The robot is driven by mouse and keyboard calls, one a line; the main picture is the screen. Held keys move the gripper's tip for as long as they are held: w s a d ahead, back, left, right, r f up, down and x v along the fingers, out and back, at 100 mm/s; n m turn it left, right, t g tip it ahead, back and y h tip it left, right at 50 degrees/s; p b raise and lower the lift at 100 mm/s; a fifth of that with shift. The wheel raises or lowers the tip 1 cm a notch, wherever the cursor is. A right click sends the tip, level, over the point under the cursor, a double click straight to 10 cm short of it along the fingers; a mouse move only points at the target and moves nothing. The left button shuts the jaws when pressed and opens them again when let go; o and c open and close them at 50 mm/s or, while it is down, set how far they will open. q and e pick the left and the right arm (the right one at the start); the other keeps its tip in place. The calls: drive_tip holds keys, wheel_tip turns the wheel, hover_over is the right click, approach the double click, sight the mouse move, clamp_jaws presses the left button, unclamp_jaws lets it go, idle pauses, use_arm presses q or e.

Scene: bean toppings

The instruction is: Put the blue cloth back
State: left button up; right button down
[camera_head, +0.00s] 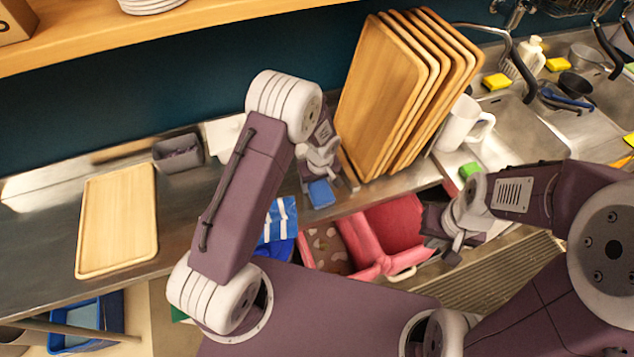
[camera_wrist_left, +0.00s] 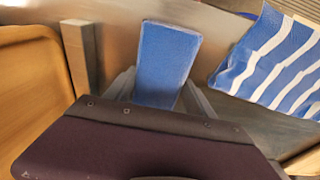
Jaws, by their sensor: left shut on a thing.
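A small plain blue cloth (camera_head: 321,194), folded into a block shape, is between the fingers of my left gripper (camera_head: 315,177). It is low over the counter's front edge; I cannot tell if it touches the steel. In the left wrist view the blue cloth (camera_wrist_left: 166,62) stands out between the two grey fingers, which close on its sides. A blue-and-white striped cloth (camera_head: 279,220) hangs at the counter's edge nearby, and shows at right in the left wrist view (camera_wrist_left: 270,58). My right gripper (camera_head: 443,240) is beside the pink bin; its finger gap is unclear.
Several upright wooden trays (camera_head: 385,95) stand behind and right of my left gripper. A flat wooden tray (camera_head: 117,220) and a grey container (camera_head: 178,153) are on the left counter. A pink bin (camera_head: 385,225) stands in front. A white mug (camera_head: 463,124) is near the sink (camera_head: 515,130).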

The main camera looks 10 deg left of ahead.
use_arm(q)
drive_tip(key=shift+f+b, duration=0.2)
drive_tip(key=shift+b, duration=0.1)
drive_tip(key=o, duration=1.3)
drive_tip(key=shift+r, duration=0.15)
